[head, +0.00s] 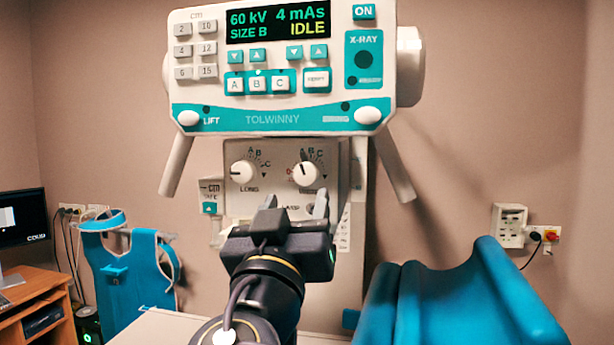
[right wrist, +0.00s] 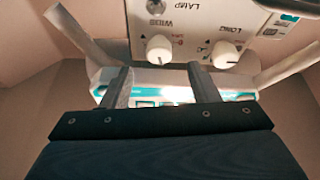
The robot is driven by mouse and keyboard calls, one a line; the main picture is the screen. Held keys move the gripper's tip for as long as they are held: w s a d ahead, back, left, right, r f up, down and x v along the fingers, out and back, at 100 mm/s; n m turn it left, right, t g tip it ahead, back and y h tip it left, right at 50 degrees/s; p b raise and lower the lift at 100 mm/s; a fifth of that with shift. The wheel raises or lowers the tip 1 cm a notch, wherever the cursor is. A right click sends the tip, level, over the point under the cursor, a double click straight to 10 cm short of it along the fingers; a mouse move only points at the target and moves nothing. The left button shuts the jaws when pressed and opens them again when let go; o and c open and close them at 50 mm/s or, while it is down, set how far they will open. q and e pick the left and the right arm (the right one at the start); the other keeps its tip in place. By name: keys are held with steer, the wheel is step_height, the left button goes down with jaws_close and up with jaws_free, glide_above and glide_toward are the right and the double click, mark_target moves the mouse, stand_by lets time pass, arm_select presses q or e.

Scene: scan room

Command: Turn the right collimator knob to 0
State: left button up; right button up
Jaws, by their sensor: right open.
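The right collimator knob (head: 305,174) is a white round dial on the grey collimator panel. Its dark pointer mark points up and slightly left, near the letter A on its scale. The left knob (head: 243,173), labelled LONG, has its mark pointing left. My right gripper (head: 295,203) is open and empty, below and in front of the panel, with its fingers pointing towards it. In the right wrist view, which shows the panel upside down, the right knob (right wrist: 159,48) appears beyond the gap between the fingertips (right wrist: 158,76), apart from them. My left gripper is out of view.
The teal-and-white console (head: 295,70) overhangs the knobs, with handles (head: 394,165) hanging at its sides. A blue apron (head: 130,270) hangs at left near a desk (head: 35,310) with a monitor. A blue padded support (head: 460,300) stands at lower right.

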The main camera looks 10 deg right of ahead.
mark_target(305, 178)
steer(key=p+x, duration=0.2)
steer(key=x, duration=0.3)
steer(key=shift+w+d+r, duration=0.1)
steer(key=shift+r, duration=0.15)
steer(key=shift+w+d+r+p, duration=0.1)
steer(key=shift+w+d+p, duration=0.15)
steer(key=shift+w+p, duration=0.25)
